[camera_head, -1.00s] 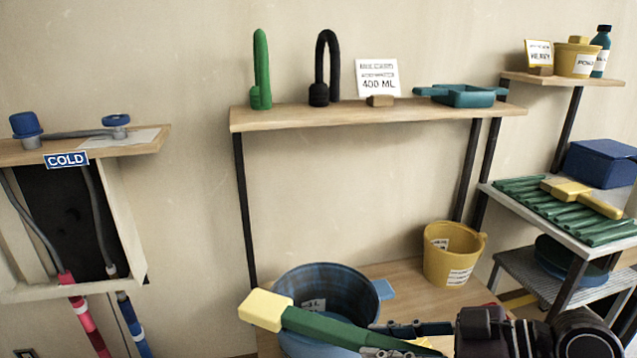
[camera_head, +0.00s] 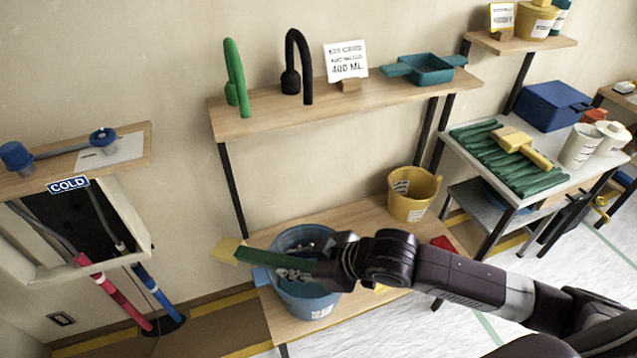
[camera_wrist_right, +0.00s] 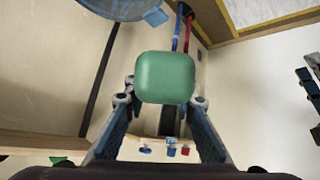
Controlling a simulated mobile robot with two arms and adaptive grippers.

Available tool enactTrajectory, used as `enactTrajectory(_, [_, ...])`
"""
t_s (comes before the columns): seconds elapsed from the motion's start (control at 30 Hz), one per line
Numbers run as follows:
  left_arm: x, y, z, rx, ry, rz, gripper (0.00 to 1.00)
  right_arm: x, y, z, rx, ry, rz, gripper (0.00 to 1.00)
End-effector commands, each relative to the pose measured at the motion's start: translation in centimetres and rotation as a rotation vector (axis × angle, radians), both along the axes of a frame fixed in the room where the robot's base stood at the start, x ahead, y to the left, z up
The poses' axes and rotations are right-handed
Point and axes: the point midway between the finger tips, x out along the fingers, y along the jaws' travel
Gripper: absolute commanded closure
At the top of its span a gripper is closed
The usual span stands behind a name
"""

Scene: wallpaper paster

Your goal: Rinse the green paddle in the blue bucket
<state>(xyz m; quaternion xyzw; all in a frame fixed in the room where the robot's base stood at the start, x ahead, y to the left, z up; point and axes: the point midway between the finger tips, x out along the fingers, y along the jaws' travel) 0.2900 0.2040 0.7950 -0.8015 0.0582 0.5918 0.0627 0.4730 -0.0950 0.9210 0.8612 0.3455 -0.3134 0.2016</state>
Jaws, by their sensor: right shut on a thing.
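The green paddle (camera_head: 272,261) has a yellow end (camera_head: 226,250) that points left. My right gripper (camera_head: 298,275) is shut on its green part. In the right wrist view the green end of the paddle (camera_wrist_right: 165,77) shows between the two fingers (camera_wrist_right: 160,120). The blue bucket (camera_head: 312,305) stands on the lower wooden shelf. The paddle crosses in front of the bucket's rim in the head view, with the yellow end left of the bucket. The bucket also shows at the top of the right wrist view (camera_wrist_right: 125,8). My left gripper is not in view.
A yellow bucket (camera_head: 412,194) stands on the same lower shelf (camera_head: 360,232). The upper shelf (camera_head: 300,100) holds a green tap, a black tap, a sign and a teal tray. A COLD-labelled unit (camera_head: 68,184) is at left.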

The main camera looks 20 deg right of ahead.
Motion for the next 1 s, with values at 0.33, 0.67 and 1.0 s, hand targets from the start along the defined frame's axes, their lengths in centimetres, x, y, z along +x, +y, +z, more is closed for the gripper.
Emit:
enactTrajectory(0.33, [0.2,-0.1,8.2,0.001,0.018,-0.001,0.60,4.1,-5.5,8.2,-0.184,0.097,-0.252,1.00])
enactTrajectory(0.67, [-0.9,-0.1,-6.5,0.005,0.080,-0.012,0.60,4.7,-7.1,8.2,-0.361,0.240,-0.311,1.00])
enactTrajectory(1.0, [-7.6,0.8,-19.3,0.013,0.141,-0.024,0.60,4.7,-7.0,8.2,-0.512,0.339,-0.302,1.00])
